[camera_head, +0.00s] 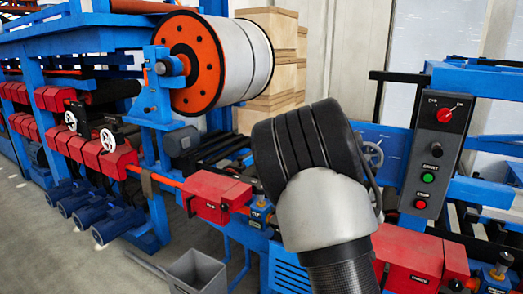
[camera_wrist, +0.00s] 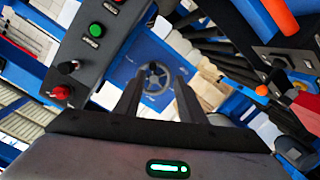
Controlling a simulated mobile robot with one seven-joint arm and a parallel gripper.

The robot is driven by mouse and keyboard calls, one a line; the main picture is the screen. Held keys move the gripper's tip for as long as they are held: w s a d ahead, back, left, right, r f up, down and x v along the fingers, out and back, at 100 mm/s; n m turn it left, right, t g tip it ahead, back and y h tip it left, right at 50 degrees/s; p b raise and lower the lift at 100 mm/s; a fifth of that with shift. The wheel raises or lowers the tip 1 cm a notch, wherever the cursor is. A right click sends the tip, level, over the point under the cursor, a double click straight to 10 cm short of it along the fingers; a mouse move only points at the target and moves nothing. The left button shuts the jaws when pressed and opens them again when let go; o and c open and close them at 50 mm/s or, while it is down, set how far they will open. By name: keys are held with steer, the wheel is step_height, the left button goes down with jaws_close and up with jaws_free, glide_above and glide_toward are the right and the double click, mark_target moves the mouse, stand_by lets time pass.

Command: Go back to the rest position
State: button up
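My gripper (camera_wrist: 156,90) shows in the wrist view with two dark fingers standing apart. Nothing is seen between them, so it is open and empty. Behind the gap are a blue machine panel and a grey handwheel (camera_wrist: 153,78). In the head view my arm rises from the bottom centre in front of the machine, and its grey and black links hide the fingers. The dark control box (camera_head: 437,150) stands to the right of my arm, apart from it. It carries a red knob, a black knob, a green button and a red stop button. The box (camera_wrist: 85,45) fills the wrist view's upper left.
A large orange and white roll (camera_head: 245,60) sits on the blue frame at upper left. Red machine units (camera_head: 214,195) run along the line. Wooden crates (camera_head: 270,100) are stacked behind. A grey bin (camera_head: 195,272) stands low. Open floor (camera_head: 50,250) lies at lower left.

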steer(key=s+a+r+g+y+p, duration=0.2)
steer(key=s+a+r+y, duration=0.3)
steer(key=s+a, duration=0.35)
steer(key=s+a+r+g+y+p, duration=0.1)
steer(key=s+a+r+g+y, duration=0.25)
steer(key=s+a, duration=0.45)
steer(key=s+a+r+g+p, duration=0.1)
steer(key=s+a+r, duration=0.1)
steer(key=s, duration=0.7)
steer(key=s+a+r+g+p, duration=0.1)
steer(key=s+a+r, duration=0.1)
steer(key=s, duration=0.7)
steer(key=shift+a+r+n+y, duration=0.15)
steer(key=shift+a+n+y, duration=0.2)
steer(key=shift+a+n, duration=0.05)
steer(key=shift+g, duration=0.25)
steer(key=shift+c, duration=0.6)
steer(key=shift+d, duration=0.15)
